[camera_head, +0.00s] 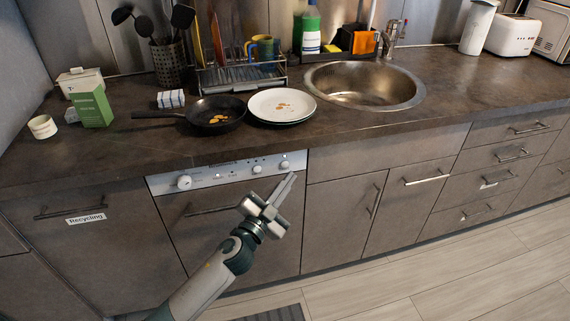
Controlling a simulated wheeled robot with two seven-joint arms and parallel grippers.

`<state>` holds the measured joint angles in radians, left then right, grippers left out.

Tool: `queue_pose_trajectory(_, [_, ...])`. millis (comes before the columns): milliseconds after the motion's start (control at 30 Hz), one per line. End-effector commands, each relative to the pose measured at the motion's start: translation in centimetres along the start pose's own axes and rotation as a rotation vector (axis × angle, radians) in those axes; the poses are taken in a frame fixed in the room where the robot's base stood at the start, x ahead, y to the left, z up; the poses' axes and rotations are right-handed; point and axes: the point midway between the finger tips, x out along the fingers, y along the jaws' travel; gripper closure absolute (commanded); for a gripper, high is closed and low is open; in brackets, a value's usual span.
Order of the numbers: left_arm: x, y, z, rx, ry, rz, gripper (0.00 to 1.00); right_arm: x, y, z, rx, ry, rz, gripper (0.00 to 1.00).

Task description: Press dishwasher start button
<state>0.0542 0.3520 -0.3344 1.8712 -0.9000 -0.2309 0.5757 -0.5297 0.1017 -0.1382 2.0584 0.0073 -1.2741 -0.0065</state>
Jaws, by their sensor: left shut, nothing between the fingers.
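The dishwasher (184,227) is built in under the counter, with a brown front and a bar handle. Its light control panel (225,173) runs along the top, with a larger knob (185,182) at the left and smaller round controls (257,169) and (284,164) at the right. Which one is the start button cannot be told. My left gripper (291,177) is shut and empty. Its fingertips point up toward the right end of the panel, just below the rightmost control; whether they touch the front is unclear. My right gripper is not in view.
The counter (350,143) overhangs above the panel. On it are a black pan (205,122), a white plate (281,105), a dish rack (240,79) and a sink (362,86). Drawers and cabinets lie to the right.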

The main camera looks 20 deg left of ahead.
Motion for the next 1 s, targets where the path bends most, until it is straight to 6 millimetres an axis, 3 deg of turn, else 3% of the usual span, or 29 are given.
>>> queue_pose_trajectory(400, [-2.0,1.4,-1.5,0.0,-0.001,-0.001,1.0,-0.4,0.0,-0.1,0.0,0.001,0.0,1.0])
queue_pose_trajectory(1000, [-2.0,1.4,-1.5,0.001,0.0,-0.001,1.0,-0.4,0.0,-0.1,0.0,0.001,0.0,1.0])
